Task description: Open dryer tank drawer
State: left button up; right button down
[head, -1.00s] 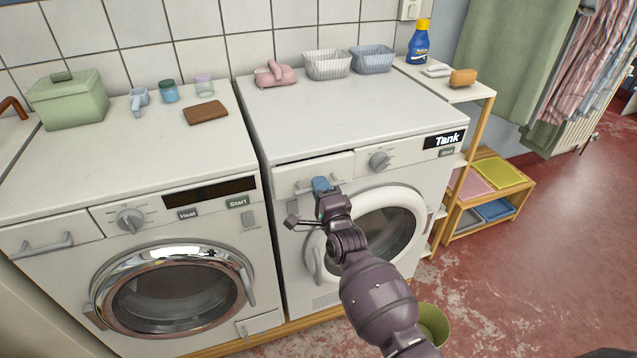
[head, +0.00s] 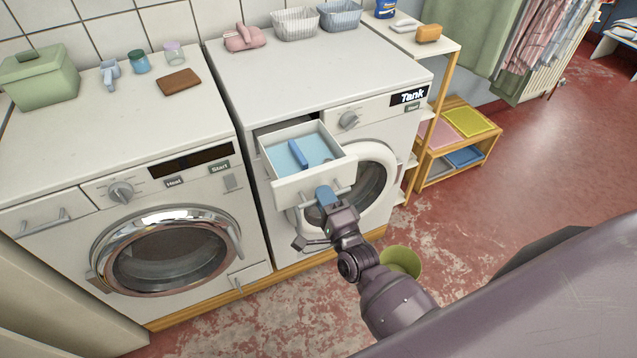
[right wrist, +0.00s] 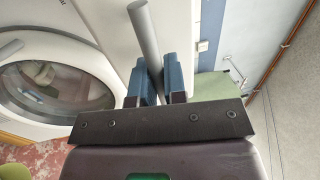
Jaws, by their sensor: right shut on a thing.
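The dryer (head: 320,82), labelled "Tank" on its front, is the right-hand machine. Its tank drawer (head: 290,190) at the upper left of its front stands pulled out, with a pale blue inside and a blue strip in it. My right gripper (head: 327,195) is shut on the drawer's grey handle at the front panel. In the right wrist view the handle bar (right wrist: 145,35) runs between the blue fingertips of the gripper (right wrist: 155,84). The fingers hide part of the handle in the head view. My left gripper is not in view.
A washer (head: 165,225) with a chrome-ringed door stands to the left. A wooden shelf (head: 447,75) stands right of the dryer. A green bucket (head: 402,262) is on the floor beside my right arm. Open red floor lies to the right.

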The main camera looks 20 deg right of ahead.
jog(key=shift+s, duration=0.25)
jog(key=c, duration=1.2)
grip_release()
jog(key=shift+s+d+f+b, duration=0.15)
jog(key=shift+s+f, duration=0.2)
jog(key=shift+s, duration=1.4)
jog(key=shift+s+f+b, duration=0.2)
jog(key=shift+s+f, duration=0.15)
jog(key=shift+s, duration=1.45)
jog(key=shift+s+d+f+b, duration=0.15)
jog(key=shift+s+f, duration=0.2)
jog(key=shift+s, duration=1.4)
jog(key=shift+a, duration=0.1)
